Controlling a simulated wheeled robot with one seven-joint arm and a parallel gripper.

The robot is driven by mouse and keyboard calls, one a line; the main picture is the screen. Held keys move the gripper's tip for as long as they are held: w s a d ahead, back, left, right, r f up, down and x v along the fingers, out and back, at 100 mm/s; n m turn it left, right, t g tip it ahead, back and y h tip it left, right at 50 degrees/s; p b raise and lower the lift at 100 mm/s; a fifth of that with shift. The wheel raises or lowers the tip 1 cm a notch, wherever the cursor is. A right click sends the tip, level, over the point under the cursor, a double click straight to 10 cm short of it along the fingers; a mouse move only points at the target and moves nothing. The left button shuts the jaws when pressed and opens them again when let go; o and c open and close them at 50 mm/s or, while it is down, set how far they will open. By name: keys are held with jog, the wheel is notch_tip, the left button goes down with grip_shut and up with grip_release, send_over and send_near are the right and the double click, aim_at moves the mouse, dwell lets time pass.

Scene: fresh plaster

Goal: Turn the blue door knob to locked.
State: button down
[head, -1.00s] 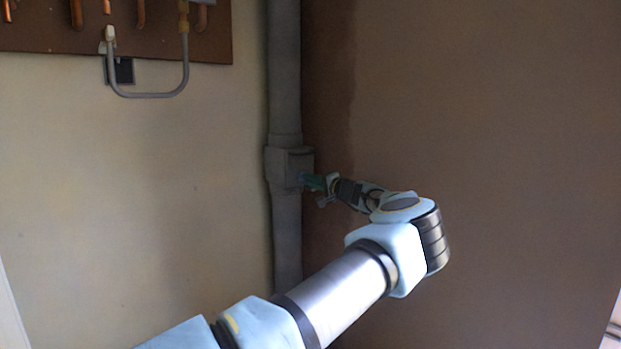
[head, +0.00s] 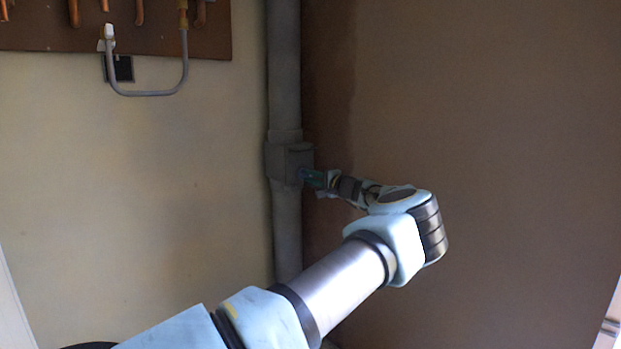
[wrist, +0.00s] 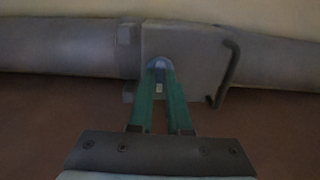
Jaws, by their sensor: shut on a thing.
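The blue door knob (wrist: 158,64) is a small dull-blue rounded piece on the face of a grey box (wrist: 192,48), which sits on a thick grey pipe. The fingertips partly cover the knob, and I cannot read any locked mark.
A dark bar handle (wrist: 230,75) stands out from the box's right side in the wrist view. The grey pipe (head: 285,70) runs vertically in the corner. A brown board (head: 215,40) with copper hooks and a grey hose hangs upper left. The brown wall right is bare.

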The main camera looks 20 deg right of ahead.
jog(key=c, duration=0.9)
grip_release()
jog(key=shift+o, duration=0.2)
jog(key=v, duration=1)
jog(key=shift+s+d, duration=0.25)
jog(key=shift+s, duration=0.05)
